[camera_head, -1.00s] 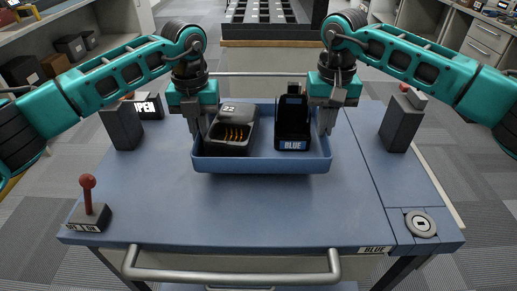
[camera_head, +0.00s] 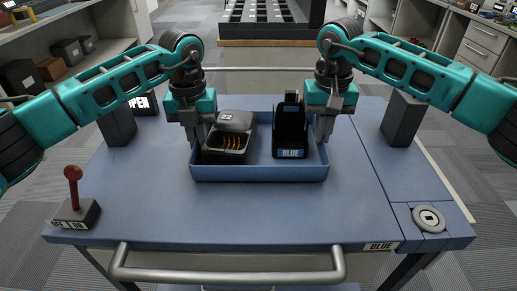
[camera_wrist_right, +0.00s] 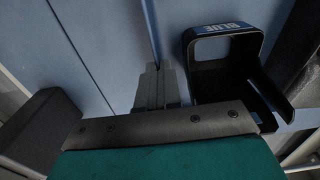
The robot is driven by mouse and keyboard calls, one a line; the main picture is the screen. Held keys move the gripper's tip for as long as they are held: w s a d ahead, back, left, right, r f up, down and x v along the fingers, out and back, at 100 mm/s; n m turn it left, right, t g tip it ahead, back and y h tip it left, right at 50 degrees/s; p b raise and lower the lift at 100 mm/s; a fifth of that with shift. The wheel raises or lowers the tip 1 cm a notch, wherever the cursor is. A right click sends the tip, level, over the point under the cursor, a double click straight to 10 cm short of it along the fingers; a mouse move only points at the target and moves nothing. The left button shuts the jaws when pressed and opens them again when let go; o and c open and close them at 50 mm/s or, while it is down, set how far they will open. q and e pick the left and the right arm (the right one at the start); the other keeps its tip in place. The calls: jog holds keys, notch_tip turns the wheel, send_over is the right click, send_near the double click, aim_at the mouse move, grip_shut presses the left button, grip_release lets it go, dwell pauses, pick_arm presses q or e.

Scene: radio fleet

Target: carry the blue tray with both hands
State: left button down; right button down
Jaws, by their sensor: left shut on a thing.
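The blue tray (camera_head: 225,174) is over the middle of the blue table top. I cannot tell whether its base touches the table. A dark case with orange contacts (camera_head: 228,142) stands in its left part, and a black holder labelled BLUE (camera_head: 290,135) in its right part. My left gripper (camera_head: 197,140) is shut on the tray's left wall. My right gripper (camera_head: 323,130) points down at the tray's right wall. Its fingers (camera_wrist_right: 156,88) look close together in the right wrist view, beside the black holder (camera_wrist_right: 227,45); their hold on the wall is not clear.
The table (camera_head: 250,215) is clear in front of the tray. A red-knobbed lever (camera_head: 73,190) stands at front left, a round fitting (camera_head: 429,218) at front right. Dark blocks stand behind left (camera_head: 117,125) and at right (camera_head: 402,120). A metal handle (camera_head: 228,274) runs along the front.

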pick_arm(q)
jog(key=shift+f, duration=0.35)
pick_arm(e)
jog(key=shift+f, duration=0.4)
pick_arm(q)
jog(key=c, duration=1.2)
grip_release()
jog(key=shift+r, duration=0.1)
pick_arm(e)
jog(key=c, duration=1.3)
grip_release()
jog(key=shift+r, duration=0.1)
jog(key=shift+c, duration=0.2)
pick_arm(q)
jog(key=shift+r, duration=0.1)
pick_arm(e)
jog(key=shift+r, duration=0.35)
pick_arm(q)
notch_tip(320, 180, up, 12)
jog(key=shift+f, duration=0.1)
pick_arm(e)
notch_tip(320, 180, up, 11)
jog(key=shift+r, duration=0.2)
